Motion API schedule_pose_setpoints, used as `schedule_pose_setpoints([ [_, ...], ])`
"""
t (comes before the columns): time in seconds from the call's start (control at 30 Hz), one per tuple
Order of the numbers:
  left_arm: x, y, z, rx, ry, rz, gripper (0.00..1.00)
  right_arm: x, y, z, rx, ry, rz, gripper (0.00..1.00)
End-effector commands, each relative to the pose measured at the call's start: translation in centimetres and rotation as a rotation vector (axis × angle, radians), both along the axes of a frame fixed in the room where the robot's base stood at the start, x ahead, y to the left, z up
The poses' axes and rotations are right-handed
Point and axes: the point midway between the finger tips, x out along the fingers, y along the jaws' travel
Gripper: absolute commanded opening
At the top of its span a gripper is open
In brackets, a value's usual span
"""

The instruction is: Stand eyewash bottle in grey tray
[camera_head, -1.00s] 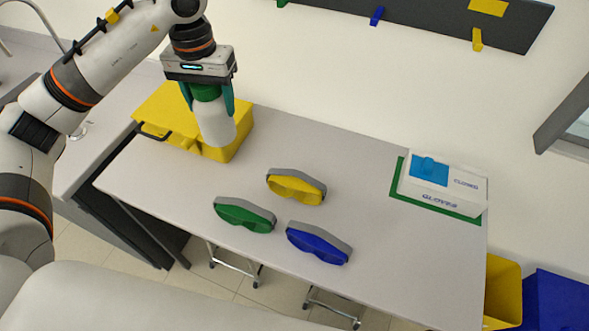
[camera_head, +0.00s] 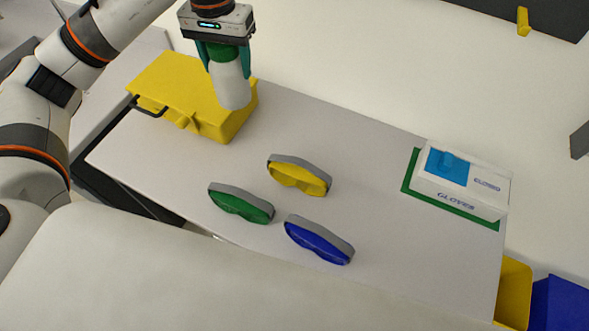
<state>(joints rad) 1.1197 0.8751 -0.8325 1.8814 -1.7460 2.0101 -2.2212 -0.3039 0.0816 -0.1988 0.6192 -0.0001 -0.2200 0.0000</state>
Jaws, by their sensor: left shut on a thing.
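The eyewash bottle (camera_head: 232,88) is white with a green cap and hangs upright in my left gripper (camera_head: 226,58). The teal fingers are shut on its green upper part. The bottle is in front of the yellow case (camera_head: 190,88) and hides part of it; it looks held above the table. No grey tray can be made out in this view. My right gripper is not in view.
Yellow goggles (camera_head: 299,176), green goggles (camera_head: 240,203) and blue goggles (camera_head: 318,240) lie on the table (camera_head: 385,200). A glove box (camera_head: 462,182) stands on a green mat (camera_head: 408,172) at the right. Yellow (camera_head: 514,290) and blue (camera_head: 560,302) bins stand beyond the right edge.

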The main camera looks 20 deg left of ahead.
Motion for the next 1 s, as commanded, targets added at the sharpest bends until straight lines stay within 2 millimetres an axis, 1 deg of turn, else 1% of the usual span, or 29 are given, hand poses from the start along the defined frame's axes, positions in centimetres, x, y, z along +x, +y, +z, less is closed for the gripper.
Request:
schedule_pose_setpoints([
  [0.03, 0.0, 0.0, -1.4, 0.0, -0.001, 0.0, 0.29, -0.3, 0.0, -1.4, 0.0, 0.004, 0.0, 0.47],
  [0.17, 0.0, 0.0, -3.4, 0.0, -0.001, 0.0, 0.29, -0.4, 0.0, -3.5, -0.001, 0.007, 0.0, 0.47],
  [0.2, 0.0, 0.0, -4.3, 0.0, -0.001, 0.0, 0.29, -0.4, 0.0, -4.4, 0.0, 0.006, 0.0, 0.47],
  [0.23, 0.0, 0.0, -4.8, 0.0, -0.001, 0.0, 0.29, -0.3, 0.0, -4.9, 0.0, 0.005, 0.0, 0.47],
  [0.37, 0.0, 0.0, -7.7, 0.0, -0.001, 0.0, 0.29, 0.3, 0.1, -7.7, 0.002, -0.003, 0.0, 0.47],
  [0.4, 0.0, -0.1, -9.0, -0.001, 0.003, -0.001, 0.29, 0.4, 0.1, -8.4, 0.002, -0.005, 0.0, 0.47],
  [0.47, 0.0, -0.1, -10.8, -0.002, 0.005, -0.001, 0.29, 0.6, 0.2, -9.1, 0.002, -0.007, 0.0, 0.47],
  [0.53, 0.0, 0.0, -12.2, -0.001, 0.004, 0.0, 0.29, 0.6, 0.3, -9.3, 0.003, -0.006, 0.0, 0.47],
  [0.67, 0.0, 0.0, -13.9, 0.0, 0.003, 0.001, 0.29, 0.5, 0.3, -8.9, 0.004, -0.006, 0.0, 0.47],
  [0.9, 0.0, 0.0, -18.1, 0.0, 0.005, 0.0, 0.29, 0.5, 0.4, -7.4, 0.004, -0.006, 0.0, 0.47],
  [1.0, 0.0, 0.0, -19.3, 0.0, 0.003, 0.001, 0.29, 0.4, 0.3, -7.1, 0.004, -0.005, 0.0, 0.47],
])
